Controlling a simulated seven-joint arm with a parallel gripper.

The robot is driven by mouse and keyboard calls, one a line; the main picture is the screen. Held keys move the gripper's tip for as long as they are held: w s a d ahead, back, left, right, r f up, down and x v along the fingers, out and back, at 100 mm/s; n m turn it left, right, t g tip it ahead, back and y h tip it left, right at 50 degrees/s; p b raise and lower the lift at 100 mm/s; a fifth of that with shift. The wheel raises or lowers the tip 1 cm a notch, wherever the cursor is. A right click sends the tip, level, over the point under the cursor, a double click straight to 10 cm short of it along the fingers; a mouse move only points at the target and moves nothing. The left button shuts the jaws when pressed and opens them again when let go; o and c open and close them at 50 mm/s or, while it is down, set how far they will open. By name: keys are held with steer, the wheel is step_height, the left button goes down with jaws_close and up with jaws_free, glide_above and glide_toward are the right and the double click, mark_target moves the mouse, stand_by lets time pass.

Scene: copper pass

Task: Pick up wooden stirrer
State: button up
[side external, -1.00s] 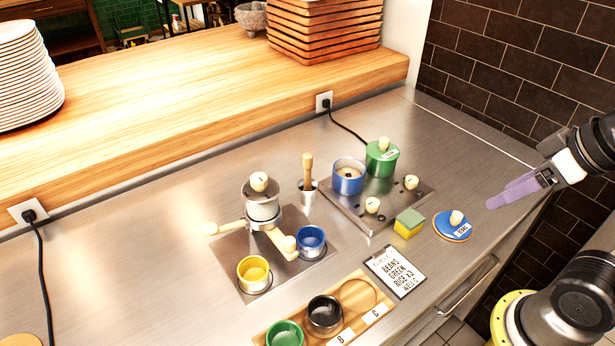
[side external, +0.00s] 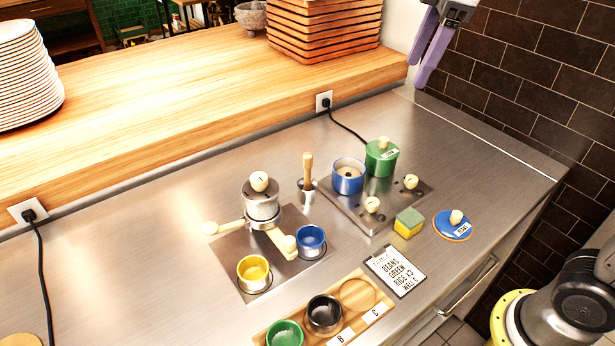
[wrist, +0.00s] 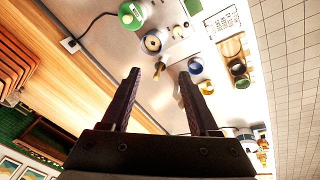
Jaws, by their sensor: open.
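The wooden stirrer (side external: 308,170) stands upright in a small metal cup (side external: 307,190) at the middle of the steel counter, between the round metal grinder-like device and the blue pot. My gripper (side external: 427,72) is high at the upper right, well above the counter and far from the stirrer. Its two purple fingers are spread with nothing between them. In the wrist view the open fingers (wrist: 181,84) show dark, with the counter beyond them.
The blue pot (side external: 348,177) and green lidded pot (side external: 381,158) stand on a metal hob (side external: 383,207) right of the stirrer. A sponge (side external: 408,223) and blue lid (side external: 452,225) lie right.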

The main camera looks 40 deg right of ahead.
steer(key=w+a+f+n+g, duration=0.1)
steer(key=w+a+f+n, duration=0.15)
steer(key=w, duration=0.45)
steer(key=g, duration=0.2)
glide_above(308, 154)
steer(key=shift+n, duration=0.25)
step_height(308, 154, down, 10)
steer(key=shift+w+d+r, duration=0.1)
steer(key=shift+d+r, duration=0.05)
steer(key=shift+r, duration=0.05)
step_height(308, 154, down, 7)
steer(key=shift+r, duration=0.1)
steer(key=shift+a+f, duration=0.2)
steer(key=shift+f, duration=3.1)
steer(key=shift+c, duration=0.3)
jaws_close()
